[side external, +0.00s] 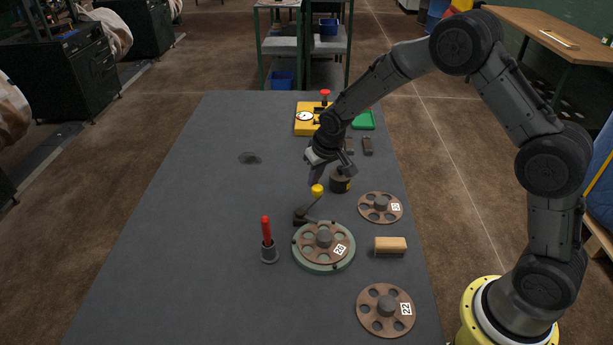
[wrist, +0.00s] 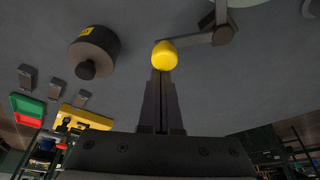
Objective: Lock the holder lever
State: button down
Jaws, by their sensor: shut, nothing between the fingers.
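The holder lever is a dark arm with a yellow knob (side external: 317,190) at its raised end. It slants up from a dark pivot block (side external: 303,215) beside the green round holder (side external: 323,266). A brown disc marked 20 (side external: 324,249) sits in the holder. In the wrist view the yellow knob (wrist: 165,55) is right at my fingertips, and the lever arm (wrist: 195,40) runs right from it. My gripper (wrist: 161,74) is shut with nothing between its fingers. In the side view my gripper (side external: 315,180) is just above the knob; whether they touch, I cannot tell.
A dark cylinder (side external: 340,182) stands right of the lever. A yellow gauge device (side external: 305,118) and green tray (side external: 363,120) are behind. The mat's left side is mostly clear.

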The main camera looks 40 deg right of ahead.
jog(key=shift+s+d+m+h, duration=0.2)
jog(key=shift+s+m+h, duration=0.1)
jog(key=shift+s+m, duration=0.65)
jog(key=shift+s, duration=0.7)
jog(key=w+d, duration=0.2)
jog(key=w, duration=0.1)
jog(key=shift+w, duration=0.2)
jog(key=v, duration=1)
jog(key=shift+w+a, duration=0.15)
jog(key=shift+a, duration=0.15)
jog(key=shift+r, duration=0.1)
